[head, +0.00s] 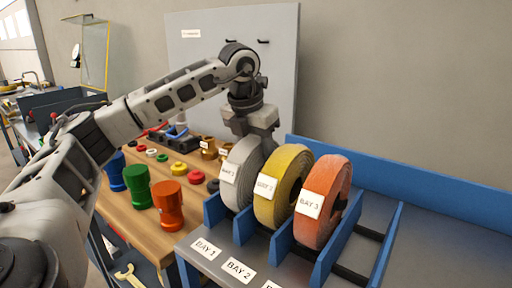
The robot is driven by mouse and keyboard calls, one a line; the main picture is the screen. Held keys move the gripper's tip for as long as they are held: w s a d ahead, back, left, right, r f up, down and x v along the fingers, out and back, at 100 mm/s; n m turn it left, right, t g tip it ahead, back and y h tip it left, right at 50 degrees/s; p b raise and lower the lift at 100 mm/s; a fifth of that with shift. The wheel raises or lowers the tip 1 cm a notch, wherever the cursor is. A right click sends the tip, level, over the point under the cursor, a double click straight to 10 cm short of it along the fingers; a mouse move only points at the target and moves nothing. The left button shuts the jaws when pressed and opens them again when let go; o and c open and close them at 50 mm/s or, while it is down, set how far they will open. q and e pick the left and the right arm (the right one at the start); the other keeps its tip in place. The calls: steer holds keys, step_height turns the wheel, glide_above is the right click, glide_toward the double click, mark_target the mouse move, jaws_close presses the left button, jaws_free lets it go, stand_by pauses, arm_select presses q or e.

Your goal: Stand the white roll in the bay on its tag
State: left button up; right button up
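The white roll (240,187) stands upright in the leftmost bay, between blue dividers, above the shelf label BAY 1 (206,249). Its own white tag (229,172) is too small to read surely. My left gripper (251,132) points down at the top of the white roll, its jaws right at the rim. The fingertips are partly hidden, so I cannot tell whether they hold the roll. A yellow roll (277,200) stands in the second bay, and an orange roll (320,222), tagged BAY 3, stands in the third. My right gripper is out of view.
The rack's blue dividers (385,245) bound an empty bay right of the orange roll. A wooden table (118,205) on the left carries blue, green and orange fittings (168,205) and several coloured caps. A grey panel (205,60) stands behind.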

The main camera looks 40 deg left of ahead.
arm_select(q)
steer(key=shift+o, duration=0.9)
steer(key=shift+r, duration=0.1)
steer(key=p+v, duration=0.1)
steer(key=v, duration=1.1)
steer(key=shift+r, duration=0.1)
